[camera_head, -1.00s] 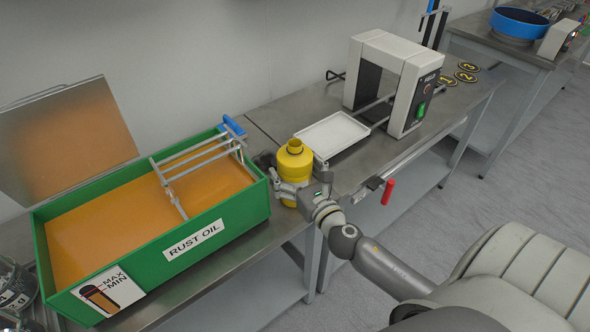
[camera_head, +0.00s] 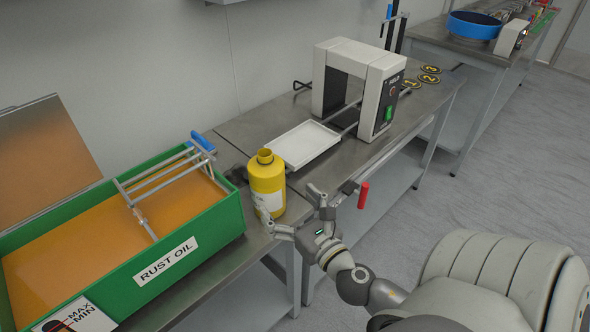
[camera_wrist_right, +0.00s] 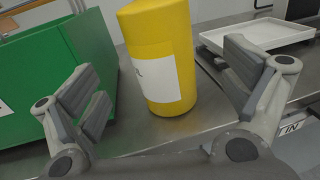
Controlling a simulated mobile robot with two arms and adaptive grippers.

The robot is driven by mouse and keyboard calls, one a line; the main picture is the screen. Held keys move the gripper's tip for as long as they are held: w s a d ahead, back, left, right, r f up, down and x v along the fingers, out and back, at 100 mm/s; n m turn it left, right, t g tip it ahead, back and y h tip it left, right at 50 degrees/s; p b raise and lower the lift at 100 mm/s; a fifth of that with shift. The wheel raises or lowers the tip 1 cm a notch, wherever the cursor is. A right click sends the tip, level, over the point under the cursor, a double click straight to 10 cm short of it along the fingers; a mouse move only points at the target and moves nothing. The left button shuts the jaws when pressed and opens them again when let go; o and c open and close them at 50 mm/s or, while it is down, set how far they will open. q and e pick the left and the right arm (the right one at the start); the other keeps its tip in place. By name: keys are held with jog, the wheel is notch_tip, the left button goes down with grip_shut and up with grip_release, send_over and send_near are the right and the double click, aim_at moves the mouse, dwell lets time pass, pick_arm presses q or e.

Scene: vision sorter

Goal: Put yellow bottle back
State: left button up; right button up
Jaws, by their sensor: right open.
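The yellow bottle (camera_head: 266,180) stands upright on the metal table, just right of the green rust oil tank. It has a white label and an open neck. My right gripper (camera_head: 292,208) is open, in front of and to the right of the bottle. In the right wrist view the bottle (camera_wrist_right: 160,60) stands beyond and between the spread fingers (camera_wrist_right: 168,95), with a gap on each side. My left gripper is not in view.
The green tank (camera_head: 190,250) of orange oil stands close left of the bottle, with a metal rack (camera_head: 165,178) on it. A white tray (camera_head: 303,145) lies behind right, by a white arch machine (camera_head: 381,100). A red handle (camera_head: 363,195) sticks out at the table's front edge.

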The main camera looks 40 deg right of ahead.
jog(key=shift+s+a+b, duration=0.2)
jog(key=shift+s+b, duration=0.1)
jog(key=shift+s, duration=1.05)
jog(key=s+f+m+g, duration=0.3)
jog(key=f+m, duration=0.2)
jog(key=f, duration=0.8)
jog(key=s+f+m+g, duration=0.3)
jog(key=f+m, duration=0.3)
jog(key=f, duration=0.6)
jog(key=s+f+m+g, duration=0.3)
jog(key=f+m, duration=0.2)
jog(key=f, duration=0.8)
jog(key=s+a+f+m+g+y, duration=0.1)
jog(key=s+a+f+m+g, duration=0.2)
jog(key=s+f+m, duration=0.5)
jog(key=s+a+f+m+g+y, duration=0.1)
jog(key=s+a+f+m+g, duration=0.3)
jog(key=s+f+m, duration=0.4)
jog(key=s+f, duration=0.3)
jog(key=s, duration=0.4)
jog(key=shift+s+a+f+g, duration=0.2)
jog(key=shift+f+g, duration=0.1)
jog(key=shift+g, duration=0.1)
